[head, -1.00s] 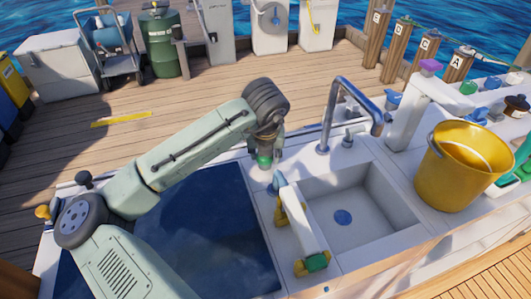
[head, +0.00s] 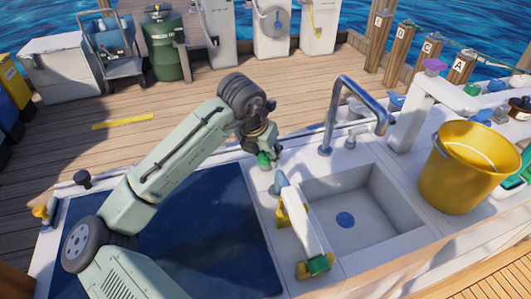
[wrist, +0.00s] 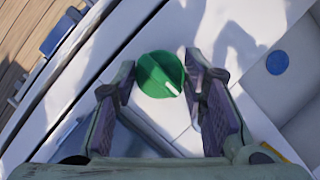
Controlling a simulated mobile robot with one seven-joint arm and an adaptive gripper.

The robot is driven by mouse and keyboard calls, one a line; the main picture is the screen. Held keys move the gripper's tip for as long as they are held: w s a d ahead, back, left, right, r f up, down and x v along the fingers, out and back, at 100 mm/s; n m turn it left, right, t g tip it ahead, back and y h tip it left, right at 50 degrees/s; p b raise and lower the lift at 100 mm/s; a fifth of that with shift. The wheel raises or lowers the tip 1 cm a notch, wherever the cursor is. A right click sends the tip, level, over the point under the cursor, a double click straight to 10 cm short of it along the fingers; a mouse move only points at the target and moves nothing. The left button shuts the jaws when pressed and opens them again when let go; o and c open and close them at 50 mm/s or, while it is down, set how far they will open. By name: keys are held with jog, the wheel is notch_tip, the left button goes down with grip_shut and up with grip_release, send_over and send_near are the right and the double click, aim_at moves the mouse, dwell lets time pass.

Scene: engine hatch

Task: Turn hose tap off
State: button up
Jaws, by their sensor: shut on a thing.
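The green tap knob (wrist: 160,75) is round with a white pointer line on its lower right side in the wrist view. It sits on the white tap housing, and in the head view it shows as a green spot (head: 264,159) under my gripper. My gripper (wrist: 157,72) has one finger on each side of the knob and is shut on it. In the head view my gripper (head: 262,148) leans over the knob at the back left of the sink. The faces where the fingers meet the knob are hard to see.
The sink (head: 350,200) lies right of the knob, with a chrome faucet (head: 352,95) behind it. A white pipe with yellow and green fittings (head: 318,264) runs along the sink's left side. A dark blue panel (head: 210,215) lies left. A yellow bucket (head: 465,170) stands right.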

jog(key=o, duration=1.1)
jog(key=shift+o, duration=0.2)
jog(key=v, duration=1.2)
